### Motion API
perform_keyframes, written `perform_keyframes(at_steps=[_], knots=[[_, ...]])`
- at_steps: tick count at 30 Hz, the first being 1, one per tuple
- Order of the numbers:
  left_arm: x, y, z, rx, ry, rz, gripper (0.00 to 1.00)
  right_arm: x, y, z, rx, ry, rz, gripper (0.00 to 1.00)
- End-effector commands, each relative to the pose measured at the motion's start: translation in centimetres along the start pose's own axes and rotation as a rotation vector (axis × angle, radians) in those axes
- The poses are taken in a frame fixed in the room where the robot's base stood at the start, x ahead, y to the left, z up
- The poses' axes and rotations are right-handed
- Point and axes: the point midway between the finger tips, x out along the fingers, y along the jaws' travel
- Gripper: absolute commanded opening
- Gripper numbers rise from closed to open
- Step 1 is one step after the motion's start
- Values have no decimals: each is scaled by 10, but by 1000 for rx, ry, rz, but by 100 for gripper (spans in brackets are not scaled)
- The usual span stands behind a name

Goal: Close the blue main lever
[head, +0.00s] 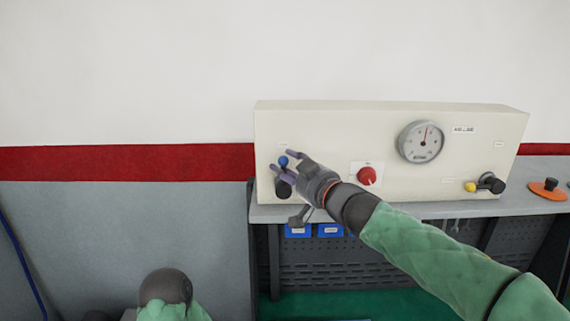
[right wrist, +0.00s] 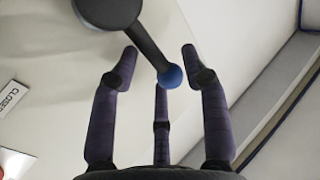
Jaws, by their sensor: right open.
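The blue main lever shows its blue ball knob (head: 283,161) at the left end of the cream panel, with its dark hub partly hidden below the knob. The ball sits above the hub in the head view. In the right wrist view the dark lever arm (right wrist: 151,42) runs from a round hub at the top to the blue ball (right wrist: 171,77). My right gripper (head: 282,162) is open, with its fingers spread around the ball end. In the right wrist view the ball lies between the fingers, and I cannot tell whether they touch it. My left gripper is out of view.
The cream panel (head: 330,125) stands on a bench against the wall. It carries a gauge (head: 421,142), a red knob (head: 367,175) and a yellow-tipped lever (head: 470,187). Blue bins (head: 330,230) hang below. A partly cut-off label (right wrist: 11,97) reads "CLOSE".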

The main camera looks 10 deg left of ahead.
Motion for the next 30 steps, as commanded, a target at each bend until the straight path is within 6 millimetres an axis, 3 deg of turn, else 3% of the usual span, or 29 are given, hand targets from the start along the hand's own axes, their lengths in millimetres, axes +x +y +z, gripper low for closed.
perform_keyframes(at_steps=[6,14,15,20,30], knots=[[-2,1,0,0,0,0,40,14,0,0,0,1,-1,46],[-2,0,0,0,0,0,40,15,0,0,0,1,-1,46],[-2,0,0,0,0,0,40,14,0,0,0,1,-1,43],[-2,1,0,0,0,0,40,14,0,0,0,0,-1,0],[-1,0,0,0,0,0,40,18,4,2,17,10,0,0]])
